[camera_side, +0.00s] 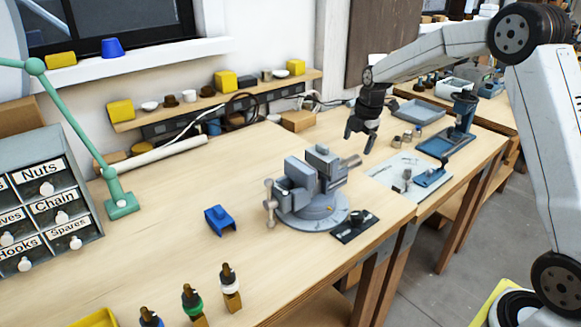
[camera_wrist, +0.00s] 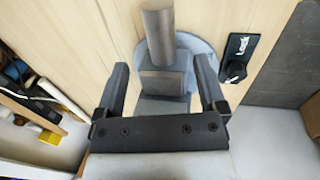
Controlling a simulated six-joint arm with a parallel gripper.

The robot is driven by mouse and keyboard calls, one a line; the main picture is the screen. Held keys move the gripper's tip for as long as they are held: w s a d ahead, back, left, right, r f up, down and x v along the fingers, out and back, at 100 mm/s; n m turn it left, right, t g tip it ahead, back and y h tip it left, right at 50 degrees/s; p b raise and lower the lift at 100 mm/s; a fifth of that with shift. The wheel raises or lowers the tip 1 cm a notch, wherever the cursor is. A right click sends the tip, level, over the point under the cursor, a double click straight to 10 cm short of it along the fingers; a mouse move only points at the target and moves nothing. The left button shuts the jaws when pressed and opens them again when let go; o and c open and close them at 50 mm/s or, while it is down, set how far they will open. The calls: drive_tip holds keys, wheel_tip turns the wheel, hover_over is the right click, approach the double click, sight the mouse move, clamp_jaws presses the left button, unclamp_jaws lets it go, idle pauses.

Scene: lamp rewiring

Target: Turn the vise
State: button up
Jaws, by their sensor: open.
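The grey vise (camera_side: 308,190) stands on a round base on the wooden bench in the side view, with a bar handle at its left end. It also shows in the wrist view (camera_wrist: 161,82), where its cylindrical end and block lie between my fingers. My gripper (camera_side: 361,142) is dark, points down, and hangs to the right of and behind the vise in the side view. In the wrist view my gripper (camera_wrist: 160,85) is open, with a finger on each side of the vise part. I cannot tell whether either finger touches it.
A black plate with a knob (camera_side: 354,227), labelled in the wrist view (camera_wrist: 236,60), sits beside the vise base. A blue block (camera_side: 220,219) lies left of the vise. A white board with small parts (camera_side: 408,175) is at the right. The bench left of the vise has free room.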

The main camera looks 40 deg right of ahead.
sight(352, 158)
drive_tip(key=shift+w+f, duration=0.2)
drive_tip(key=shift+f, duration=0.95)
drive_tip(key=shift+w+f, duration=0.25)
drive_tip(key=shift+f, duration=0.95)
drive_tip(key=shift+w+f, duration=0.2)
drive_tip(key=shift+f, duration=0.95)
clamp_jaws()
